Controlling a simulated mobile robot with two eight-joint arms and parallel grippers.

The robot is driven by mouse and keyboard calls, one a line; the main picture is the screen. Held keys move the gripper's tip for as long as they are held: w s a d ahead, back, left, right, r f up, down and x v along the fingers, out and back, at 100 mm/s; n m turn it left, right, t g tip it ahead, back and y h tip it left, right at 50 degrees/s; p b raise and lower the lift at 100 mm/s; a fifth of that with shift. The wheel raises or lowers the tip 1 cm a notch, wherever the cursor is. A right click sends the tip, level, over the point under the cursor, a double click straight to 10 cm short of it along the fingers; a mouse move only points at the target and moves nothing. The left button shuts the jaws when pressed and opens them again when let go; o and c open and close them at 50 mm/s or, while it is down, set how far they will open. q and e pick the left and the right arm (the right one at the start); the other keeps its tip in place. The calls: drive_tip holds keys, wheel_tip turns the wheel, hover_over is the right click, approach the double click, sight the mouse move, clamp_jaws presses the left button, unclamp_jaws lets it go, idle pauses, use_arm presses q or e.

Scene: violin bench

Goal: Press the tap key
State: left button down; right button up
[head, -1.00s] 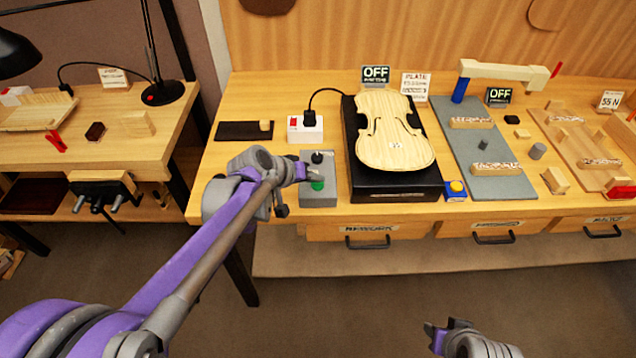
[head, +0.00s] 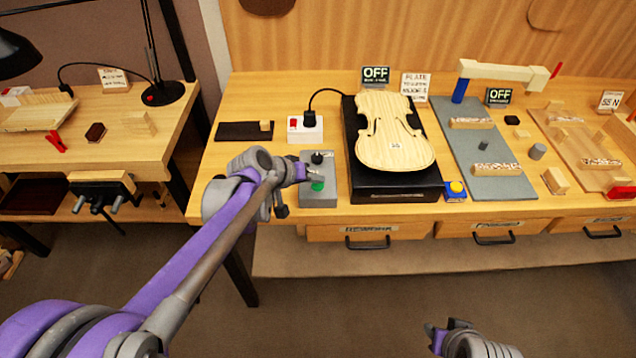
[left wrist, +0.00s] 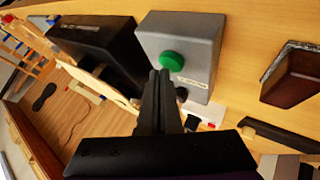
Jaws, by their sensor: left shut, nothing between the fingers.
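A grey control box (head: 318,195) stands near the front edge of the bench, with a green round button (head: 318,187) and a black knob (head: 317,157) on top. A small blue block with a yellow button (head: 456,187) sits further right; I cannot tell which of these is called the tap key. My left gripper (head: 314,173) is shut and empty above the grey box, between knob and button. In the left wrist view its closed fingertips (left wrist: 160,73) appear close beside the green button (left wrist: 171,62); contact cannot be told. My right gripper (head: 438,334) is low at the bottom, its jaws unclear.
A black platform (head: 395,188) carrying a violin plate (head: 392,135) stands just right of the grey box. A white switch box (head: 305,130) with a black plug is behind it. A dark board (head: 240,131) lies at the back left. The bench front left of the box is clear.

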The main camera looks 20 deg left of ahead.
sight(315, 187)
use_arm(q)
drive_tip(key=shift+f, duration=0.2)
idle(0.5)
drive_tip(key=shift+f+b, duration=0.3)
drive_tip(key=shift+r, duration=0.15)
drive_tip(key=shift+r+p, duration=0.3)
drive_tip(key=shift+p, duration=0.15)
drive_tip(key=shift+r, duration=0.1)
drive_tip(key=shift+r+p, duration=2.15)
drive_tip(key=shift+r, duration=0.85)
drive_tip(key=shift+f, duration=0.1)
